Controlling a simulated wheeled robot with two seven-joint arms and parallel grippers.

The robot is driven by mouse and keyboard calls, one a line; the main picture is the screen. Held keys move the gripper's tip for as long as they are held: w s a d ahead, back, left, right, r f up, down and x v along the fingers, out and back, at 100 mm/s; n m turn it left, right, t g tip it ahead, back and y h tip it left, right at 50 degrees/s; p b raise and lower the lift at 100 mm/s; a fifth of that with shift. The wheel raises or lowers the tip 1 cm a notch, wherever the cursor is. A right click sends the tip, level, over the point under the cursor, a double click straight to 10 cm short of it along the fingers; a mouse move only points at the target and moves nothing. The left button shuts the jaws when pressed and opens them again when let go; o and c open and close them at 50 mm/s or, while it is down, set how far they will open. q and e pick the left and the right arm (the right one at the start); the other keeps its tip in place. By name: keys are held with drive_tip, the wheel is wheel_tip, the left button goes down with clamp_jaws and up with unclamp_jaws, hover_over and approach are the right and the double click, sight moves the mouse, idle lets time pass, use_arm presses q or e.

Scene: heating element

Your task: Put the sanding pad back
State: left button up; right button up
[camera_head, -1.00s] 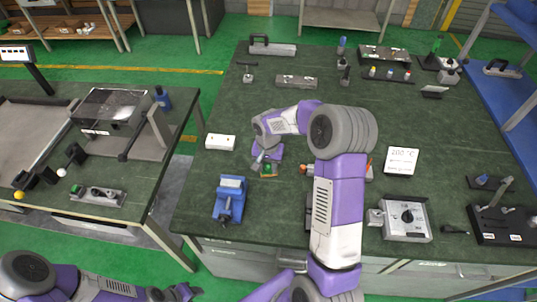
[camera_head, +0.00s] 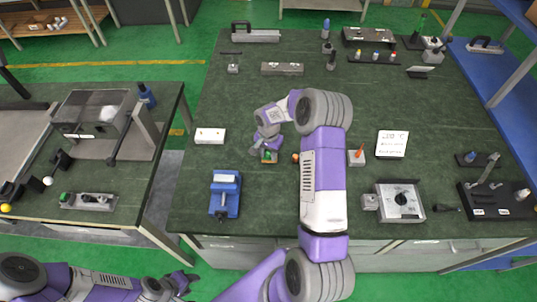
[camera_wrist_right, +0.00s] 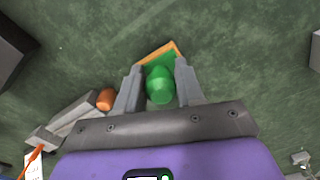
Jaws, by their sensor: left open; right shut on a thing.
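The sanding pad (camera_wrist_right: 159,88) has a green knob and an orange-edged base. It shows small in the head view (camera_head: 269,157). My right gripper (camera_wrist_right: 161,80) is shut on the green knob, one finger on each side. Its fingers show from above in the head view (camera_head: 268,149), over the front middle of the green-topped bench. I cannot tell whether the pad touches the bench. My left gripper (camera_head: 182,283) is open and low at the lower left, away from the bench top.
A blue vise (camera_head: 225,193) and a white box (camera_head: 210,135) stand left of the pad. A grey item with an orange end (camera_wrist_right: 105,99) lies close by. A dial unit (camera_head: 401,202) stands at right. The side table (camera_head: 155,190) is at left.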

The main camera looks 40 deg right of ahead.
drive_tip(key=shift+w+f, duration=0.1)
drive_tip(key=shift+f, duration=0.5)
drive_tip(key=shift+f, duration=0.1)
drive_tip(key=o, duration=1)
